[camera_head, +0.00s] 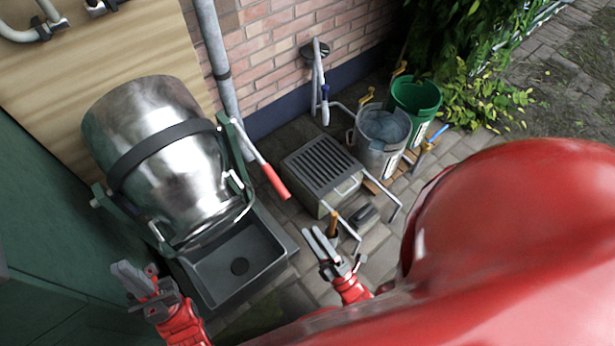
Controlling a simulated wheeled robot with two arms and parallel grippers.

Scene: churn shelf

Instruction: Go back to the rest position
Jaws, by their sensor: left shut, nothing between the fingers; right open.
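My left gripper (128,274) is at the lower left, in front of the green wall and left of the black basin. Its fingers are shut with nothing between them. My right gripper (318,238) is at the lower middle, over the paving to the right of the basin. Its fingers are apart and empty. Both grippers point up and away from me, and neither appears to hold anything.
A steel churn (185,165) lies tilted in a green frame with a red-handled lever (275,182), above a black basin (225,268). A slatted grate stand (322,168), a metal bucket (381,135) and a green bucket (415,97) stand by the brick wall (270,45).

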